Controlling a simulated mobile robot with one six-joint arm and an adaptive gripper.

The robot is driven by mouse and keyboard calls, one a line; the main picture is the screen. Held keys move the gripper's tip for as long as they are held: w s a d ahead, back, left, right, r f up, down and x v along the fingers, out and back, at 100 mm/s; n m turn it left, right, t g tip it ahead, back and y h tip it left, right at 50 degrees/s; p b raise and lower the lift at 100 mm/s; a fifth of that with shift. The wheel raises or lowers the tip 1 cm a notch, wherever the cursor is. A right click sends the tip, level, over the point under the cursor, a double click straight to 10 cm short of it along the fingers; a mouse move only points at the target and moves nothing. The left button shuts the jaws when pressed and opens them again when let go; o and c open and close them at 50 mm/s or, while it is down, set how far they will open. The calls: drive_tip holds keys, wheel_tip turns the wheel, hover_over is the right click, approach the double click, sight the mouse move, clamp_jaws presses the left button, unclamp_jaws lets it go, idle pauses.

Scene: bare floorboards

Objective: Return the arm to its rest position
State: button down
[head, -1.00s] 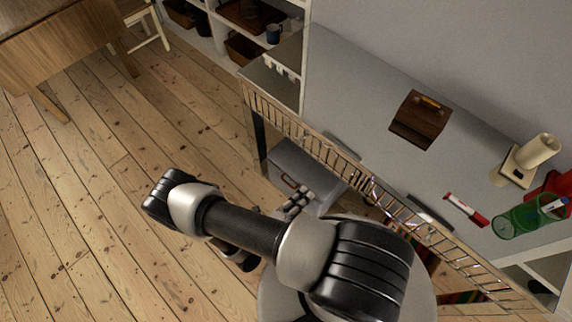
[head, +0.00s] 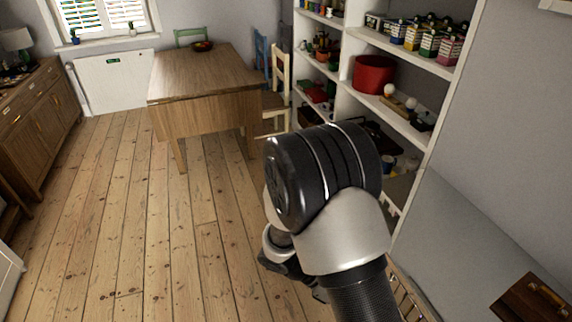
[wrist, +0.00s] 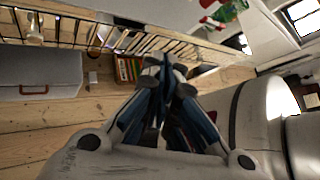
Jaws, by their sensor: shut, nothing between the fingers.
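My arm (head: 325,215) rises from the bottom of the head view, its black joint cap near the middle of the picture. The fingers of my gripper are mostly hidden behind the arm there. In the wrist view my gripper (wrist: 166,68) is shut, its fingertips close together with nothing held. It points toward the floor beside the railed counter.
A wooden table (head: 205,75) with chairs stands at the back. A white shelf unit (head: 410,65) and a grey counter (head: 470,235) with a wooden box (head: 530,300) are on the right. A grey case (wrist: 40,75) shows in the wrist view. Floorboards on the left are clear.

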drive_tip(key=s+a+r+m+t+y, duration=0.1)
drive_tip(key=s+r+m+t+y, duration=0.1)
drive_tip(key=r+m, duration=0.4)
drive_tip(key=s+a+r+m+t+y, duration=0.2)
drive_tip(key=s+r+m+t+y, duration=0.1)
drive_tip(key=r+m+y, duration=0.2)
drive_tip(key=s+a+r+m+t+y, duration=0.2)
drive_tip(key=s+r+m+t+y, duration=0.1)
drive_tip(key=r+m, duration=0.6)
drive_tip(key=shift+s+r+y, duration=0.3)
drive_tip(key=shift+r+y, duration=0.45)
drive_tip(key=shift+y, duration=0.05)
